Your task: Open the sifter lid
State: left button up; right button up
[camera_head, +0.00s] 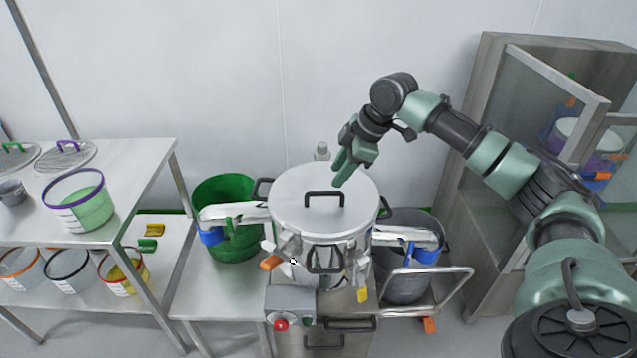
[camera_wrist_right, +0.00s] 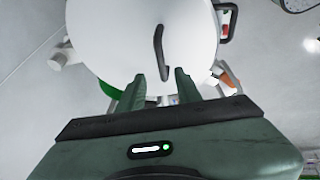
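The sifter (camera_head: 322,240) stands in the middle of the head view. Its round pale lid (camera_head: 292,190) lies flat on top, with a dark bar handle (camera_head: 324,195) at the centre. My right gripper (camera_head: 342,180) is above the far part of the lid, its fingers pointing down toward the handle. In the right wrist view the lid (camera_wrist_right: 115,30) fills the top, and the handle (camera_wrist_right: 160,52) lies ahead of the two fingertips (camera_wrist_right: 160,78). The fingers are apart with nothing between them. My left gripper does not show.
A green bin (camera_head: 228,245) stands left of the sifter and a grey bin (camera_head: 408,283) right of it. A steel table (camera_head: 120,165) with tubs is at the left. A cabinet with an open glass door (camera_head: 545,75) is at the right. A red button (camera_head: 281,324) sits in front.

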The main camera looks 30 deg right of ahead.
aim_at(330, 194)
jog(key=x, duration=0.2)
jog(key=p+x, duration=0.1)
jog(key=shift+s+f, duration=0.2)
jog(key=shift+f, duration=0.3)
jog(key=shift+w+a+f, duration=0.35)
jog(key=shift+w+f, duration=0.25)
jog(key=shift+f, duration=0.4)
jog(key=shift+d, duration=0.1)
grip_shut()
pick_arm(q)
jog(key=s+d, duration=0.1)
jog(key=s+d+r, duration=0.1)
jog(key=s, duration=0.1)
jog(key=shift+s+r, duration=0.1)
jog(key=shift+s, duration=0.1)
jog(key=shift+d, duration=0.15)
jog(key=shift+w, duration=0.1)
